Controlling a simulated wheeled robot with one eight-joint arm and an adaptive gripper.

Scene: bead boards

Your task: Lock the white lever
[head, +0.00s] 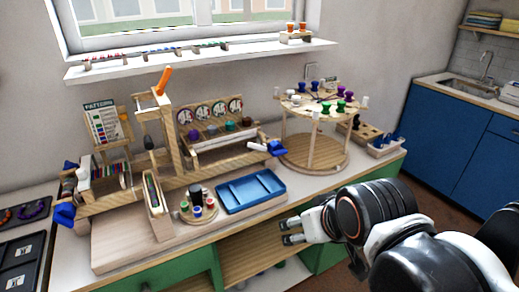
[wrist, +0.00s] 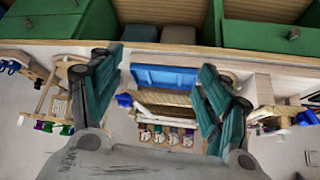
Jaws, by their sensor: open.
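The white lever (head: 257,147) is a short white handle at the right end of the wooden bench frame (head: 228,159), beside a blue block (head: 277,148). It lies roughly level, tilted slightly. In the wrist view, which is upside down, the blue block (wrist: 124,99) shows just right of the left finger; the lever there is small and hard to make out. My gripper (head: 290,231) is open and empty in front of the bench's front edge, apart from the lever, nearer to me and lower. In the wrist view, my gripper's (wrist: 154,65) fingers are spread wide.
A blue tray (head: 250,190) lies between my gripper and the lever. A round two-tier wooden stand (head: 318,152) with spools is right of the lever. An upright post with an orange handle (head: 163,80) stands left. Green drawers (head: 172,275) and an open shelf are below.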

